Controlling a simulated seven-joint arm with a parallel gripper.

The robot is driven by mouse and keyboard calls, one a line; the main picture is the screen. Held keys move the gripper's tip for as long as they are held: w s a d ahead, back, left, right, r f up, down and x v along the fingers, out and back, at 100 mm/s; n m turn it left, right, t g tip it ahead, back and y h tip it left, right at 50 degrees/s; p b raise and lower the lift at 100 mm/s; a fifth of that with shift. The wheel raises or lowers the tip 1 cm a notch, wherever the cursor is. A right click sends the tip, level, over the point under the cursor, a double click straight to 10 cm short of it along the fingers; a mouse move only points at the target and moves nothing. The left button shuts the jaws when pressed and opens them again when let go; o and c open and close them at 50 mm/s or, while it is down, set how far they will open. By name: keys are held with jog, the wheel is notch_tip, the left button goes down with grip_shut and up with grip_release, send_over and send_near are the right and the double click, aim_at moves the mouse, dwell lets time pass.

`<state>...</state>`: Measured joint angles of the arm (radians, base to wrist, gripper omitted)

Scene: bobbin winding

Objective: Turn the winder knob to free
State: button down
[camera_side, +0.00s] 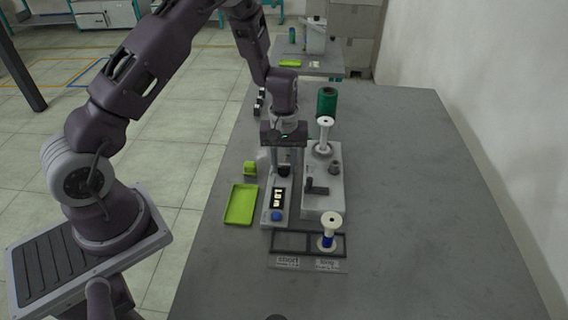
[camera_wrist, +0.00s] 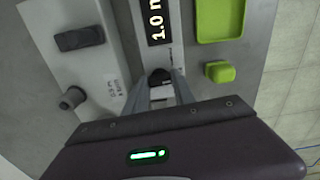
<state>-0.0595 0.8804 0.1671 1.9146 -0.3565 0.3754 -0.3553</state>
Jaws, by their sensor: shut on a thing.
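My gripper (camera_side: 285,168) points down over the narrow light-grey unit with the lit display (camera_side: 278,197). Its fingers are closed around a small black knob (camera_wrist: 160,77) at the far end of that unit, which also shows in the side view (camera_side: 284,172). The fingers partly cover the knob, and I cannot read which setting it points at. The display (camera_wrist: 157,22) reads 1.0 m.
A green tray (camera_side: 241,204) and a small green block (camera_side: 249,168) lie left of the unit. A dark labelled rack (camera_side: 290,242) in front holds a bobbin with blue thread (camera_side: 328,240). A green spool (camera_side: 327,100) stands behind. The table's right side is clear.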

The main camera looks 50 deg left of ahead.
aim_at(284, 166)
jog(key=shift+m, duration=0.4)
jog(key=c, duration=1)
grip_release()
jog(key=shift+c, duration=0.2)
notch_tip(284, 166, up, 7)
jog(key=shift+r, duration=0.1)
